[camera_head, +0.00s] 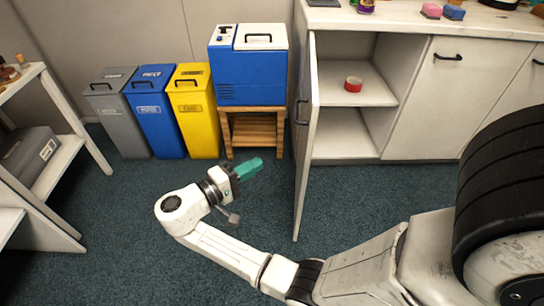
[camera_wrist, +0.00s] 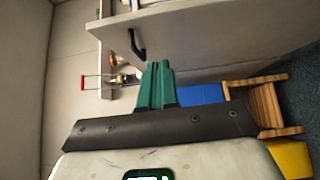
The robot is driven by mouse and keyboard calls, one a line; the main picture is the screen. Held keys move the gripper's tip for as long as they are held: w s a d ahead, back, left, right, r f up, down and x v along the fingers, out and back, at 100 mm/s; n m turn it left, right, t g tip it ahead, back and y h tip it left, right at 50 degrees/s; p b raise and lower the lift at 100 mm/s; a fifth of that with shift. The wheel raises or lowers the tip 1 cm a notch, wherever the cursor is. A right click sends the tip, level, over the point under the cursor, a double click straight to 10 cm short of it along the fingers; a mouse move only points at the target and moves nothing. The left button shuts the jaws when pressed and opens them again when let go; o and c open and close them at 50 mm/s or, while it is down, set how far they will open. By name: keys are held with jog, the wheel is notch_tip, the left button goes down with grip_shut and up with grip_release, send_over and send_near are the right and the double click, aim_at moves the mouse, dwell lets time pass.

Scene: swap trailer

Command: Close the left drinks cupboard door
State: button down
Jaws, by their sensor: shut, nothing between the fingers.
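The left drinks cupboard door (camera_head: 307,150) stands wide open, seen nearly edge-on in the head view. Its pale outer face (camera_wrist: 225,35) fills the upper part of the wrist view, with a black bar handle (camera_wrist: 137,45) on it. The cupboard's open inside (camera_head: 340,130) shows to the right of the door, with shelves. My gripper (camera_head: 258,166) has green fingers that are shut together and empty. It is to the left of the door, on its outer-face side, apart from it in the head view. The fingers (camera_wrist: 157,68) point toward the door face near the handle in the wrist view.
A red roll (camera_head: 353,84) sits on the cupboard shelf. A blue cooler (camera_head: 248,75) stands on a wooden stand (camera_head: 256,130) behind my gripper. Yellow (camera_head: 193,115), blue (camera_head: 155,115) and grey bins (camera_head: 118,120) stand left of it. Carpet around my gripper is clear.

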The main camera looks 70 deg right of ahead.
jog(key=s+a+x, duration=0.1)
jog(key=s+x, duration=0.1)
jog(key=x, duration=1)
jog(key=shift+s+a+b, duration=0.2)
jog(key=shift+s+b, duration=0.1)
jog(key=shift+s, duration=0.05)
jog(key=shift+f, duration=0.1)
